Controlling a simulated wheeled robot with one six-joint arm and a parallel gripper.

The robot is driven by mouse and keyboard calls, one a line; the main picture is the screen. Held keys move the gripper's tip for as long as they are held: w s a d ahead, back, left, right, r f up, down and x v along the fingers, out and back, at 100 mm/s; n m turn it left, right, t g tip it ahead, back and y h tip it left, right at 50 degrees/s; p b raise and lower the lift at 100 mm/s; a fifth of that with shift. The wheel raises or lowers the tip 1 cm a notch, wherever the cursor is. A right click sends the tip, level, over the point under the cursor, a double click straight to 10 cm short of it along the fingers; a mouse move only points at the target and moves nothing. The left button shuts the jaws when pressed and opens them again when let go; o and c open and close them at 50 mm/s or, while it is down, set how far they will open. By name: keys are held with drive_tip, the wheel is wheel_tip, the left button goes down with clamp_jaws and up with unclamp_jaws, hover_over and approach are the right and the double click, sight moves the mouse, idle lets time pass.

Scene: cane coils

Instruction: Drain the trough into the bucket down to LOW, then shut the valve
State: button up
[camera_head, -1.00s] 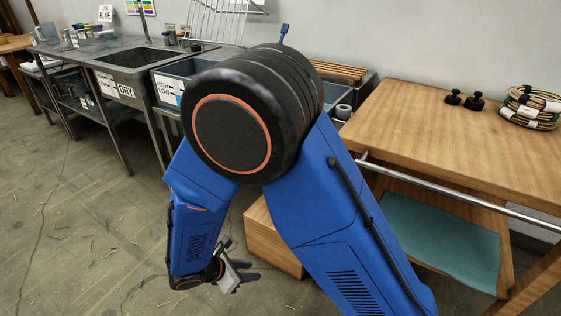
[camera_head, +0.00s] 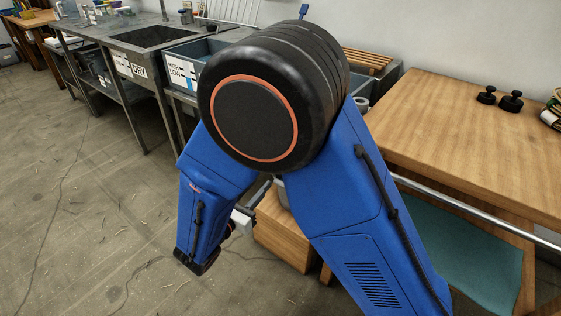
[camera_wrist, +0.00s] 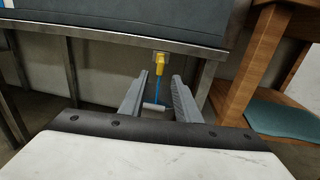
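The grey-blue trough (camera_head: 212,47) stands on a metal frame behind my arm, with a HIGH/LOW label (camera_head: 182,72) on its front. In the wrist view the trough (camera_wrist: 130,18) is at the top. A yellow valve (camera_wrist: 158,60) hangs below it, with a thin blue stem (camera_wrist: 157,88) and a white crosspiece (camera_wrist: 153,106) at its lower end. My gripper (camera_wrist: 157,88) is open, its fingers to either side of the stem in the picture; depth and contact are unclear. In the head view my gripper (camera_head: 252,203) is low beside my arm. I cannot make out the bucket.
A wooden workbench (camera_head: 450,120) with a metal rail and a teal lower shelf (camera_head: 470,255) stands at right. Two black knobbed objects (camera_head: 498,99) sit on it. A sink marked DRY (camera_head: 150,38) stands left. The floor at left is open.

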drive_tip(key=x, duration=1.3)
drive_tip(key=shift+w+d, duration=0.1)
clamp_jaws()
